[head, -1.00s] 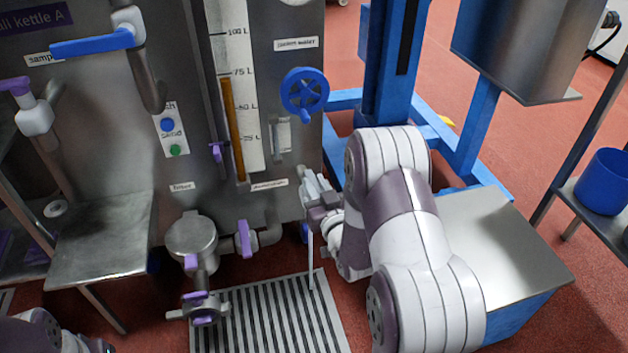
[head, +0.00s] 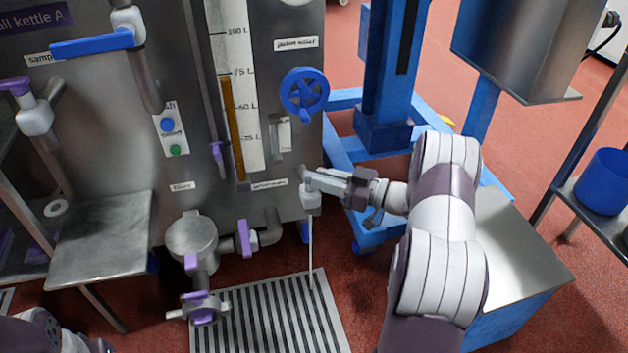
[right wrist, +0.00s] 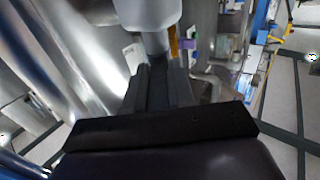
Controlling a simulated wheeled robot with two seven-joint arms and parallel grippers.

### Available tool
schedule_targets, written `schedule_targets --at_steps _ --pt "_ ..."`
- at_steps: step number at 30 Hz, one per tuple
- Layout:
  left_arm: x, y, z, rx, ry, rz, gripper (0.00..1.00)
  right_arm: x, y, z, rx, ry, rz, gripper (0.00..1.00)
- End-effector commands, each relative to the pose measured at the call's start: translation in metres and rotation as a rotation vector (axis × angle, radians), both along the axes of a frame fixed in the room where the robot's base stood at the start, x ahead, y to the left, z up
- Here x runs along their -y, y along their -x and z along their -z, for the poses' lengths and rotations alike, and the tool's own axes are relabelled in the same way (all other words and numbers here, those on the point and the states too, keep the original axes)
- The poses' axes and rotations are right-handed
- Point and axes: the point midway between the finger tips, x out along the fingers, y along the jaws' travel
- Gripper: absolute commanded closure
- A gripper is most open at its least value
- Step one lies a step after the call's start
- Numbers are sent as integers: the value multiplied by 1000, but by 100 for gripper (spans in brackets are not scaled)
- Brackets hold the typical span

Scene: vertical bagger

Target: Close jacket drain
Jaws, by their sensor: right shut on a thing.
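The jacket drain is a small valve with a pale body (head: 312,201) low on the kettle's right side, right of a small label too blurred to read. A thin pale stream (head: 310,250) runs straight down from it to the floor grate. My right gripper (head: 309,178) reaches in from the right, nearly level, and is shut at the top of the valve; its fingers hide the handle. In the right wrist view, the dark fingers (right wrist: 158,88) close around something just below the pale valve body (right wrist: 148,12). My left gripper is out of view; only part of that arm shows.
The slatted grate (head: 268,318) lies on the red floor below. A blue handwheel (head: 304,92) is above the drain, and a purple-handled valve (head: 244,238) is to its left. A blue-framed lift (head: 385,130) and a metal-topped box (head: 515,250) stand at right.

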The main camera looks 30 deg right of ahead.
Motion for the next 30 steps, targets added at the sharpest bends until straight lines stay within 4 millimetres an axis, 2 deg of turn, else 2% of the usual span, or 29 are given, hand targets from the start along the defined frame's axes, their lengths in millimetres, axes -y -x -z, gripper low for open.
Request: schedule_targets --at_steps 13,22,28,29,30 --pt "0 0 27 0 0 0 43 11 -14 5 2 3 -435 100" --pt "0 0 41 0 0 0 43 14 -21 3 1 1 -634 100" --pt "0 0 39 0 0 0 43 14 -21 0 -2 0 -653 100" --pt "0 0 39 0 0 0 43 14 -21 0 -2 0 -653 73" --pt "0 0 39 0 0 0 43 14 -21 0 -2 0 -652 60"
